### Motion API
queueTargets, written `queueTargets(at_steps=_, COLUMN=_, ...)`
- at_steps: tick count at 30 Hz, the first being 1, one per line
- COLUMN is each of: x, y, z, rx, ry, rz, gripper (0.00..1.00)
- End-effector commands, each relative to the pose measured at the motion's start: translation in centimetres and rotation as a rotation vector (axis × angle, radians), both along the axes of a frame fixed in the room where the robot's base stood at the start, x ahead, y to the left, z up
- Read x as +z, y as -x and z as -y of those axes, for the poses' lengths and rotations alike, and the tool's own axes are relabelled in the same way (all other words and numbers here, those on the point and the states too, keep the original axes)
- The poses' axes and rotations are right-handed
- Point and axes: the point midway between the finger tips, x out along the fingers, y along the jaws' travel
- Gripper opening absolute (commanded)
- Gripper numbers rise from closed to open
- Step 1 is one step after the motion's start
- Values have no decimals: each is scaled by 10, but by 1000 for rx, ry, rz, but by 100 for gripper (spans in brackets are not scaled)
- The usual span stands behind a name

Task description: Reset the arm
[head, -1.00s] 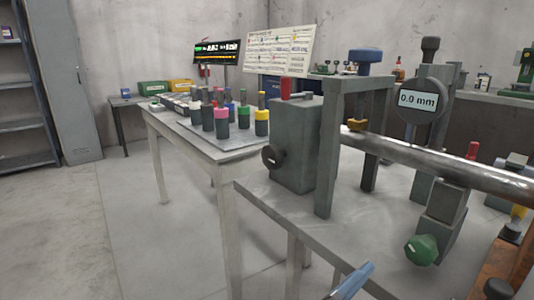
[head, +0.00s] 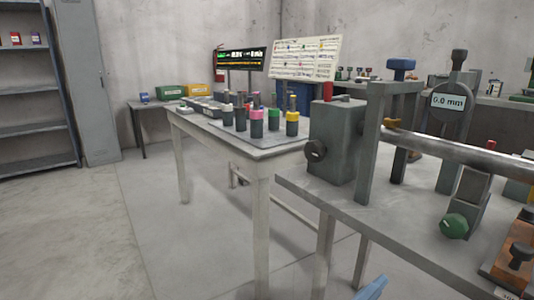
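My gripper cannot be made out in the head view. A small light-blue piece (head: 371,288) shows at the bottom edge; too little of it is visible to tell what it is. On the right stands the positioner bench (head: 345,205). It carries a grey block with a black knob (head: 316,151), a clamp frame with a blue knob (head: 401,68), a long metal rod (head: 450,150), a dial reading 0.0 mm (head: 447,102) and a green knob (head: 454,226).
A pale table (head: 262,155) with several coloured-collar tool holders (head: 257,121) stands left of the bench. Behind are a display screen (head: 240,59) and a chart board (head: 305,57). A shelf (head: 40,128) and cabinet (head: 88,80) stand far left. The floor at left (head: 70,230) is clear.

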Motion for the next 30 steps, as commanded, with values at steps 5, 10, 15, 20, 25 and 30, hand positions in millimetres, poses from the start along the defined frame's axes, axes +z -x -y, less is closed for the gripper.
queueTargets(at_steps=5, x=-1, y=10, z=12, rx=-17, ry=92, rz=-36, gripper=71)
queueTargets(at_steps=10, x=-1, y=23, z=25, rx=-37, ry=217, rz=-88, gripper=71)
queueTargets(at_steps=15, x=1, y=42, z=41, rx=-67, ry=400, rz=-170, gripper=71)
queueTargets(at_steps=20, x=4, y=67, z=56, rx=-108, ry=661, rz=-300, gripper=71)
queueTargets(at_steps=25, x=7, y=101, z=65, rx=-161, ry=1075, rz=-527, gripper=71)
queueTargets(at_steps=30, x=0, y=131, z=63, rx=-198, ry=1519, rz=-781, gripper=71)
